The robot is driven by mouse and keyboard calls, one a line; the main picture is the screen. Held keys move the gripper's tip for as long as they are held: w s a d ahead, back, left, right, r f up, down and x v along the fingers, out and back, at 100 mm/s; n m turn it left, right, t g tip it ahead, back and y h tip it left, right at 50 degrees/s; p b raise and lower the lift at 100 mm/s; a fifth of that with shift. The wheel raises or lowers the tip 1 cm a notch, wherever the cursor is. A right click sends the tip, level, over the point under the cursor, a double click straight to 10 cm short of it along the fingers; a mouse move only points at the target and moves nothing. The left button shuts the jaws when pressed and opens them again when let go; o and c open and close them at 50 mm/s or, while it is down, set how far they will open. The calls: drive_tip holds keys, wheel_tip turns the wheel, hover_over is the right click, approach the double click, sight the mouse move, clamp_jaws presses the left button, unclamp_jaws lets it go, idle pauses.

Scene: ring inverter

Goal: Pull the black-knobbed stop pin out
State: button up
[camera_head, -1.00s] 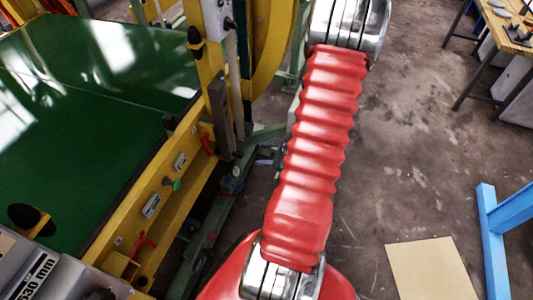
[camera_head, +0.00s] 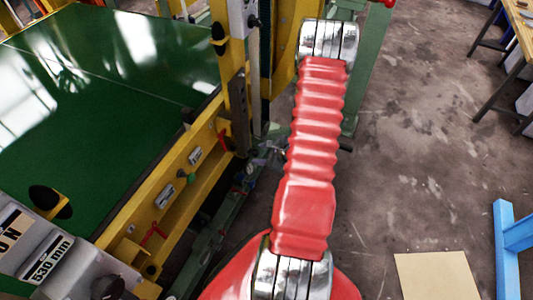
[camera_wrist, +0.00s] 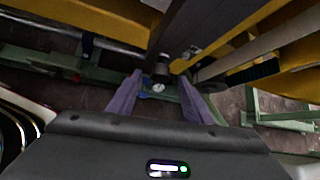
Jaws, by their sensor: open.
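My gripper (camera_wrist: 160,85) is open in the wrist view, its two purple-grey fingers apart and pointing ahead under the machine frame. A dark, knob-like cylinder (camera_wrist: 163,67) shows between and just beyond the fingertips; I cannot tell surely whether it is the stop pin's knob. It looks apart from both fingers. A small round pale dial (camera_wrist: 158,88) sits right below it. In the head view, a black knob (camera_head: 254,21) sticks out of a grey box on the yellow upright. My red-sleeved arm crosses the middle there, and the gripper is not clearly visible.
The yellow machine frame (camera_head: 190,165) with its green table (camera_head: 100,90) fills the left. Green beams (camera_wrist: 60,65) run low near the gripper. A blue stand (camera_head: 507,240) and a cardboard sheet (camera_head: 437,276) are at right. Bare floor lies between.

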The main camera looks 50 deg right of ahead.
drive_tip(key=shift+w+f, duration=0.25)
drive_tip(key=shift+w, duration=0.05)
clamp_jaws()
idle(0.5)
